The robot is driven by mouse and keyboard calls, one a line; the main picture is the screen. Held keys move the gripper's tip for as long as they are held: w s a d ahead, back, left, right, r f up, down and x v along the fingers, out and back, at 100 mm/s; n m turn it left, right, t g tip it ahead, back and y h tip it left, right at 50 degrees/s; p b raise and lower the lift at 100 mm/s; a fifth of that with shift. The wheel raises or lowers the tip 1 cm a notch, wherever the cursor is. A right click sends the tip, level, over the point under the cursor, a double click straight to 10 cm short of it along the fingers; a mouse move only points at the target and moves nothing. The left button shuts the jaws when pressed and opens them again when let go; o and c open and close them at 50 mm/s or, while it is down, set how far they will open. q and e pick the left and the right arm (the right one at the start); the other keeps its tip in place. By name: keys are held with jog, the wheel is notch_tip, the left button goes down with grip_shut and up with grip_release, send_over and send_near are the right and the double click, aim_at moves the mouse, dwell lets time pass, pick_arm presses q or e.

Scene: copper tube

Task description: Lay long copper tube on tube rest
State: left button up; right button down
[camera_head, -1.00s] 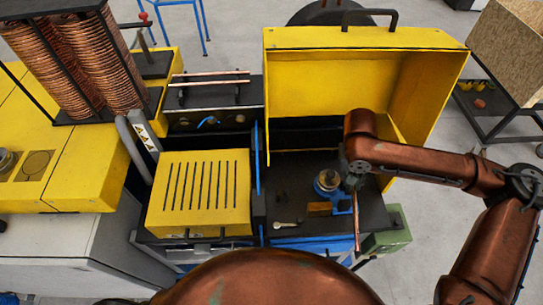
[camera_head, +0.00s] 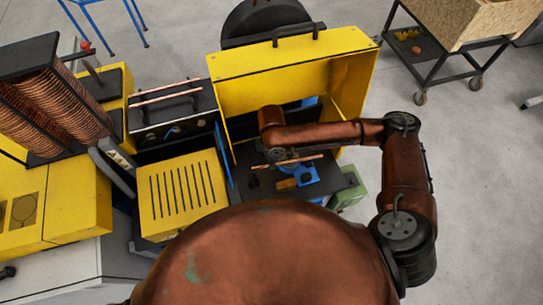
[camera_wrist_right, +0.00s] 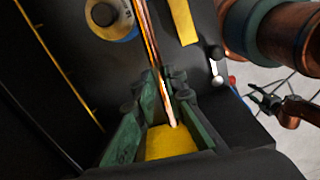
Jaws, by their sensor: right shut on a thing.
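My right gripper (camera_head: 276,157) is shut on a long thin copper tube (camera_head: 308,158), which is roughly level over the dark work surface inside the yellow open-lidded machine. In the right wrist view, the green-and-black gripper fingers (camera_wrist_right: 166,84) pinch the tube (camera_wrist_right: 150,45), which runs away from between them. The black tube rest (camera_head: 182,105) stands left of the yellow lid, well apart from my gripper. Two thin copper-coloured rods (camera_head: 167,86) lie across it. My left gripper does not show.
The raised yellow lid (camera_head: 290,70) stands behind my right arm. A blue fixture (camera_head: 308,175) is below the tube. A yellow slotted box (camera_head: 180,193) sits in front of the rest. Copper coils (camera_head: 55,115) stand at the far left. A cart (camera_head: 440,60) is at the back right.

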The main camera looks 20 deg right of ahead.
jog(key=shift+s+a+f+n, duration=0.15)
jog(key=shift+s+a+n, duration=0.1)
jog(key=shift+n, duration=0.35)
jog(key=shift+f+b, duration=0.7)
jog(key=shift+f, duration=3.75)
jog(key=shift+w+f, duration=0.1)
jog(key=shift+f, duration=0.1)
jog(key=shift+w+f, duration=0.2)
jog(key=shift+w, duration=0.25)
